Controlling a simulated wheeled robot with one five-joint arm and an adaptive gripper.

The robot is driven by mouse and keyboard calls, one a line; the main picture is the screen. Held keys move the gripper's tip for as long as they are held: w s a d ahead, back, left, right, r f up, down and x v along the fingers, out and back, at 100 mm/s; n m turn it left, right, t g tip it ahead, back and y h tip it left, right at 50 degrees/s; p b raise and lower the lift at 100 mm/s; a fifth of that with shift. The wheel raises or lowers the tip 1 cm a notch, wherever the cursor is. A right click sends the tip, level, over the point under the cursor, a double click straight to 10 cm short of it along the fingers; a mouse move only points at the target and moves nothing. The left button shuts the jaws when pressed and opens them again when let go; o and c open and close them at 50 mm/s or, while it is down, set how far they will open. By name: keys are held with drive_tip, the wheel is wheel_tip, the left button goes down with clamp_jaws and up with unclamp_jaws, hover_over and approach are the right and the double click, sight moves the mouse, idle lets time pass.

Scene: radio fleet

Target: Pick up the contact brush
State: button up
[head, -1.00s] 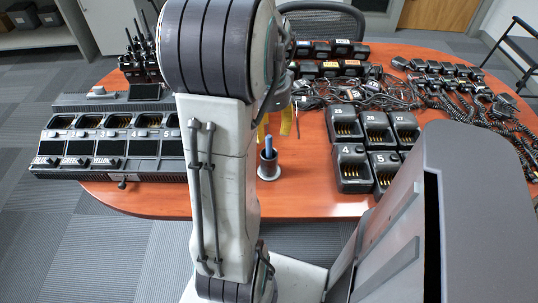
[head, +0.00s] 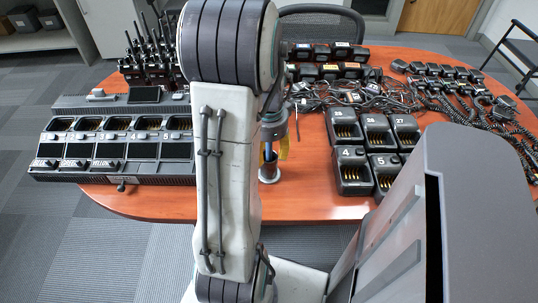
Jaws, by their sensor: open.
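The contact brush (head: 268,154) shows only as a short blue upright handle. It stands in a small dark cup (head: 269,171) with a pale round base on the orange-red table. My gripper (head: 275,150) is just above the cup, pointing down, with its grey body over the brush. One yellow finger shows to the right of the blue handle. The other finger is mostly hidden behind my arm. My gripper is open, and I cannot tell whether a finger touches the brush. The top of the handle is hidden.
A multi-bay charger (head: 115,176) lies left of the cup, with several radios (head: 145,74) behind it. Single chargers (head: 354,185) stand to the right. Tangled cables (head: 345,95) lie behind them. Bare table (head: 310,200) surrounds the cup's front and right.

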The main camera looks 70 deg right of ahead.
drive_tip(key=shift+c, duration=0.4)
clamp_jaws()
drive_tip(key=shift+r, duration=0.1)
